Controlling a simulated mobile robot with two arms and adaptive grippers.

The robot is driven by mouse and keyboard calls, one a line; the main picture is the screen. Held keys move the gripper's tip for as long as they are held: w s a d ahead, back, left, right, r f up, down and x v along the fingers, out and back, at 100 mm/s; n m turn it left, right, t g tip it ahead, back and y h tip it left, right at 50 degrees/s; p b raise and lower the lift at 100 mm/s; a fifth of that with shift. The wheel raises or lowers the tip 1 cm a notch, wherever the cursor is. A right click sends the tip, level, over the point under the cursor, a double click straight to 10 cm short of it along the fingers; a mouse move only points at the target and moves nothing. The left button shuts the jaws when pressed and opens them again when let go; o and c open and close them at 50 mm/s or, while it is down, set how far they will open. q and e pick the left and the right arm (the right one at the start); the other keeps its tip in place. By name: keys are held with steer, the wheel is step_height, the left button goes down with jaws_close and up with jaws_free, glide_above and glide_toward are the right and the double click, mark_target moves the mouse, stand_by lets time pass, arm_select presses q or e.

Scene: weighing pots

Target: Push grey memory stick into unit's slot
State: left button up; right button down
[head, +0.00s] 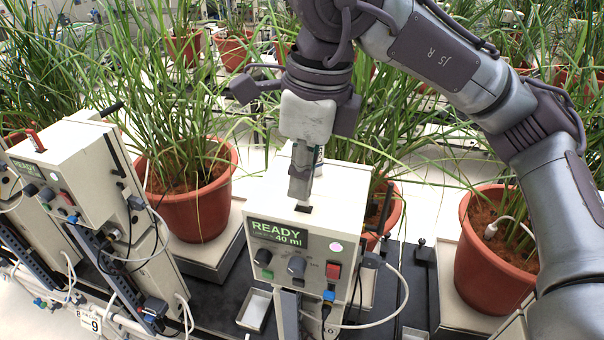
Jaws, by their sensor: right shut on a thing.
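The unit (345,205) is a cream box with a green display reading READY and 40 ml. Its slot (303,209) is a small dark opening on top near the front edge. My right gripper (300,186) points down just above the slot, its narrow fingers shut. The thing between them is mostly hidden by the fingers; it is small and grey, which fits the grey memory stick. I cannot tell whether its lower end is in the slot or just above it. My left gripper is not in view.
A similar unit (75,165) stands at left. Terracotta pots (205,205) with long grassy leaves surround the unit, one at right (485,260). A cable (403,285) loops from the unit's right side. A small metal tray (254,310) sits below left.

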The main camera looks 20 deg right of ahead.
steer(key=shift+f+b, duration=0.9)
steer(key=shift+f, duration=0.25)
steer(key=c, duration=1.2)
jaws_free()
steer(key=shift+r, duration=0.2)
step_height(320, 180, up, 12)
steer(key=d, duration=0.1)
steer(key=shift+s+f, duration=0.15)
steer(key=shift+s, duration=0.25)
